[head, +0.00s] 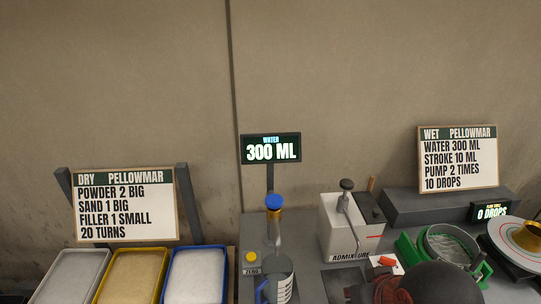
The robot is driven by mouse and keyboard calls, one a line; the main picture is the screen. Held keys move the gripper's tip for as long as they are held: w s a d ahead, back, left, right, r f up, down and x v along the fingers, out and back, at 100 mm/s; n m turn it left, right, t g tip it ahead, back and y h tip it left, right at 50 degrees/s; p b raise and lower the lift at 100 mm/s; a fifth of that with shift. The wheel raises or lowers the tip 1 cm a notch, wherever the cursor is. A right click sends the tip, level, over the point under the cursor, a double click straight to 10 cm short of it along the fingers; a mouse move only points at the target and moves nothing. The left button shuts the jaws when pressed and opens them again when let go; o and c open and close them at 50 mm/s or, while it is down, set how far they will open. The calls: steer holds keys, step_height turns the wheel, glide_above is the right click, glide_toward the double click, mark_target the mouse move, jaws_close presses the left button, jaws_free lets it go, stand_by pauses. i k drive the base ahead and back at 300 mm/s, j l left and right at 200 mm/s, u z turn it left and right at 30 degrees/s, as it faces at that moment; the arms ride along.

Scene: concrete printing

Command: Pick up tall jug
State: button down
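A jug (281,285) with a blue handle on its left and a white marked scale stands at the bottom centre of the head view, and I take it to be the tall jug. Its lower part is cut off by the picture's bottom edge. It is below and in front of a blue-capped, brass-collared water spout (274,215). A dark rounded shape at the lower right looks like part of my arm. My gripper's fingertips do not show.
A yellow button (250,257) is left of the spout. A white admixture box (345,230) with a pump stands to the right, then a green-framed sieve (447,243). Trays of grey, tan and white powder (195,275) are at left. A water display (271,149) reads 300 ML.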

mark_target(276, 285)
steer(key=u, duration=2.45)
steer(key=z, duration=1.95)
steer(key=l+u, duration=0.15)
steer(key=u, duration=0.35)
steer(key=l+u, duration=0.1)
steer(key=u, duration=0.4)
steer(key=k+u, duration=0.15)
steer(key=u, duration=0.35)
steer(key=k+l+u, duration=0.1)
steer(key=u, duration=0.35)
